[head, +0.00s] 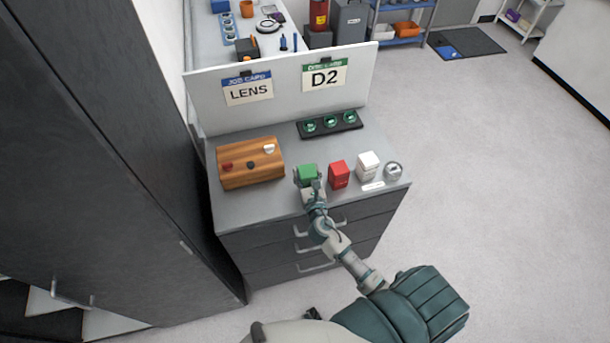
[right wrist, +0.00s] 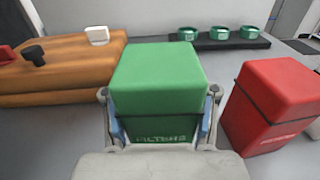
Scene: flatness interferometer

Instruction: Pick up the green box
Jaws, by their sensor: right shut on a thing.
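The green box (head: 308,172) stands on the grey cabinet top, between a wooden block and a red box. In the right wrist view the green box (right wrist: 160,80) fills the middle, with lettering low on its near face. My right gripper (head: 308,184) is at its near side. In the right wrist view the two fingers of the right gripper (right wrist: 160,120) press on the left and right sides of the box. Whether the box touches the cabinet top is hard to tell. My left gripper is not in view.
The red box (head: 339,174) is close on the right, then a white box (head: 368,165) and a small round gauge (head: 393,170). The wooden block (head: 250,163) is on the left. A black tray (head: 330,124) with green rings lies behind, before an upright panel (head: 285,95).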

